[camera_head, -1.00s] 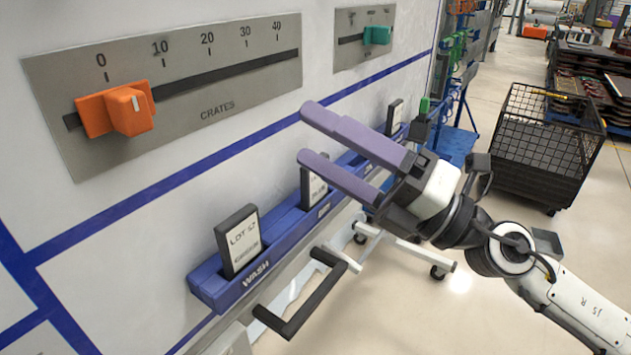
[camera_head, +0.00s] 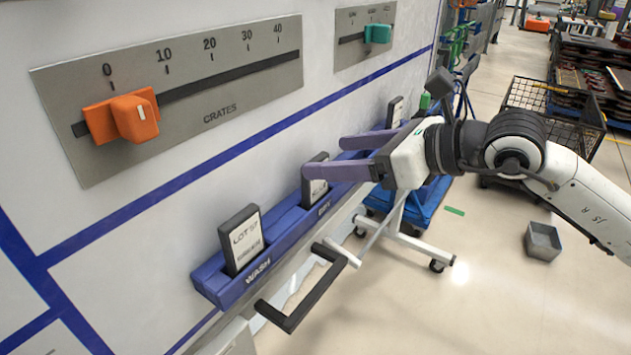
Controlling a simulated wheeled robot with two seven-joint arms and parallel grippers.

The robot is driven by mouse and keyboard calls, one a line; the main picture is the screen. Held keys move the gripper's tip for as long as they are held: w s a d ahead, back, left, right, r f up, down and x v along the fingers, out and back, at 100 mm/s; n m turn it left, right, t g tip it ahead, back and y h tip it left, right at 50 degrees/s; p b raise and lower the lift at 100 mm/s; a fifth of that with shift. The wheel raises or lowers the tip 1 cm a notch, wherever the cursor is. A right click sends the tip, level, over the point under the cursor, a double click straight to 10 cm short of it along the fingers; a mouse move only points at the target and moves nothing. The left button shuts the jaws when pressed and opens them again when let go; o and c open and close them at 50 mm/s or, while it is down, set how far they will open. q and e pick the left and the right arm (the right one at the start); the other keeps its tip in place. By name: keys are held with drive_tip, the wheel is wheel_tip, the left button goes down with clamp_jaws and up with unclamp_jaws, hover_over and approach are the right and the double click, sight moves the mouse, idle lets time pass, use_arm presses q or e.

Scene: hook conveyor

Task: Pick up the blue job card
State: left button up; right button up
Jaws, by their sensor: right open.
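My right gripper (camera_head: 325,156) is open, its two purple fingers pointing left at the middle card (camera_head: 317,188). The nearer finger crosses in front of this card and the farther one lies beyond it; I cannot tell whether they touch it. The card has a dark frame and a white face, and stands in the blue rack (camera_head: 284,228) on the wall. A like card marked LOT (camera_head: 244,240) stands upright in the near slot labelled WASH. A third card (camera_head: 394,114) stands at the far end. No card looks clearly blue. My left gripper is not in view.
A black bar handle (camera_head: 310,300) juts out below the rack. Above are a CRATES slider with an orange knob (camera_head: 132,119) and a smaller one with a teal knob (camera_head: 377,34). A blue cart (camera_head: 425,210), a wire bin (camera_head: 530,95) and a grey box (camera_head: 543,242) stand on the floor.

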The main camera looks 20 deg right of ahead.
sight(318, 160)
drive_tip(key=p+x, duration=0.1)
drive_tip(key=x, duration=0.4)
drive_tip(key=shift+s+a+f, duration=0.1)
drive_tip(key=shift+f, duration=0.1)
drive_tip(key=c, duration=1.1)
drive_tip(key=shift+c, duration=0.2)
